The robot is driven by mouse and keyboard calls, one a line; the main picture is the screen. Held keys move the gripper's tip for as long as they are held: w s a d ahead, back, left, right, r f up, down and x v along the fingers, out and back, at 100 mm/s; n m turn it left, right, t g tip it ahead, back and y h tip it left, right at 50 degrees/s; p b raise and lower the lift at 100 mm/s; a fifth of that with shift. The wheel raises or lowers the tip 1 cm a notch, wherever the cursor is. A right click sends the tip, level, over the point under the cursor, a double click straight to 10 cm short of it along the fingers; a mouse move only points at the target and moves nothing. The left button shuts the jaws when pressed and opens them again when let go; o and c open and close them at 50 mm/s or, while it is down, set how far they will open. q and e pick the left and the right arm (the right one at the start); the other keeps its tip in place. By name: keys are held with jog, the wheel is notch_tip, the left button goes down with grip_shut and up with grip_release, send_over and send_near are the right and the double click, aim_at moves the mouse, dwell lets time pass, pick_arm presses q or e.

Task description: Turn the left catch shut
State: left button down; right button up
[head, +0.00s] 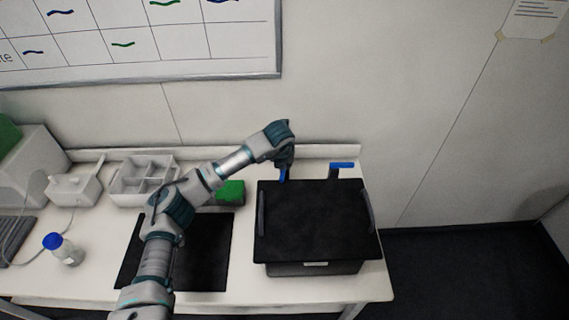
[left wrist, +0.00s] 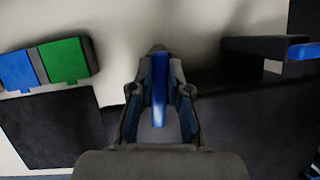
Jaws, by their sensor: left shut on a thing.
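A black lidded box (head: 318,225) stands on the right part of the white table, with its lid lying on top. The left catch, a blue lever (head: 282,174), is at the box's back left. In the left wrist view the blue lever (left wrist: 160,80) stands upright between the fingers. My left gripper (head: 284,166) points down at it and is shut on it; the fingers (left wrist: 159,105) flank it on both sides. The right catch (head: 342,165), also blue, lies sideways on a dark post at the back right; it also shows in the left wrist view (left wrist: 303,51). My right gripper is out of view.
A black mat (head: 212,265) lies left of the box, with a green block (head: 231,190) behind it. A white divided tray (head: 128,187) and a blue-capped bottle (head: 68,254) stand farther left. The wall is close behind the table.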

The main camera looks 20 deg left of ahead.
pick_arm(q)
jog(key=shift+s+d+f+n+y, duration=0.1)
jog(key=shift+f+n+y, duration=0.1)
jog(key=shift+n, duration=0.35)
jog(key=shift+s+d+f+n+y, duration=0.1)
jog(key=shift+n+y, duration=0.1)
jog(key=shift+n, duration=0.35)
jog(key=c, duration=1.1)
grip_release()
jog(key=shift+r, duration=0.2)
jog(key=shift+r, duration=0.15)
jog(key=v, duration=1.1)
jog(key=shift+r, duration=0.3)
